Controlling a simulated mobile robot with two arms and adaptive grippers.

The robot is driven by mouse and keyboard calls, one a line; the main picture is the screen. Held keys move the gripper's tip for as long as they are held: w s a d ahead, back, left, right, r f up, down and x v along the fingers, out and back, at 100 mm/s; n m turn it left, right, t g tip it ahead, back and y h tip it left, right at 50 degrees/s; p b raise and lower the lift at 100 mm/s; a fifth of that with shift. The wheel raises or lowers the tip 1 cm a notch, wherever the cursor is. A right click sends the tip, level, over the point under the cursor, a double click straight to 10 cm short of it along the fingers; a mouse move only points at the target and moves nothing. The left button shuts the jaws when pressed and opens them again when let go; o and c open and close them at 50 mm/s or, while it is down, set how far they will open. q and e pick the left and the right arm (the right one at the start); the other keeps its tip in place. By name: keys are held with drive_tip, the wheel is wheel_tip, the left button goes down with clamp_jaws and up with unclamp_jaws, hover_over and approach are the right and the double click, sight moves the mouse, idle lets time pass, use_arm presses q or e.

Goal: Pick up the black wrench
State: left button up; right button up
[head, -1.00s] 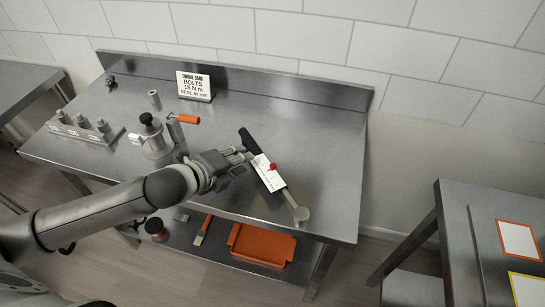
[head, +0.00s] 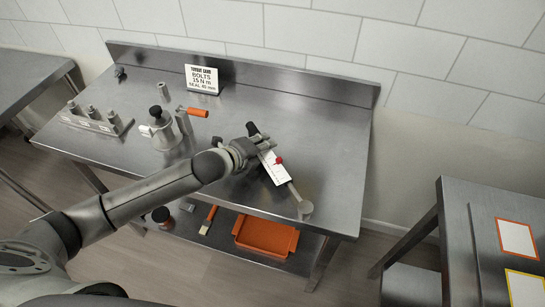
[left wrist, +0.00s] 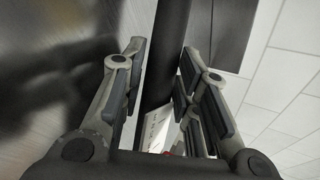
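The black wrench (head: 254,132) lies slantwise on the right part of the steel workbench. It has a black grip, a white label plate with a red knob, and a silver head at the lower right. My left gripper (head: 263,146) is at the wrench near its black grip, its fingers reaching over it. In the left wrist view the black grip (left wrist: 168,50) runs between the two spread fingers (left wrist: 160,85), with a gap at the left finger; contact at the right finger cannot be told. My right gripper is out of view.
On the bench (head: 330,150) stand a sign (head: 202,80), a metal pot (head: 161,133), an orange-handled tool (head: 196,112) and a socket rack (head: 95,121). An orange tray (head: 266,238) is on the lower shelf. Another table (head: 480,215) stands at the right.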

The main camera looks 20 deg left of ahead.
use_arm(q)
drive_tip(key=shift+s, duration=0.1)
clamp_jaws()
drive_tip(key=shift+r, duration=0.1)
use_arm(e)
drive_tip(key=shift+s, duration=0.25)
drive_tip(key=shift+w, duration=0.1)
use_arm(q)
drive_tip(key=shift+r, duration=0.1)
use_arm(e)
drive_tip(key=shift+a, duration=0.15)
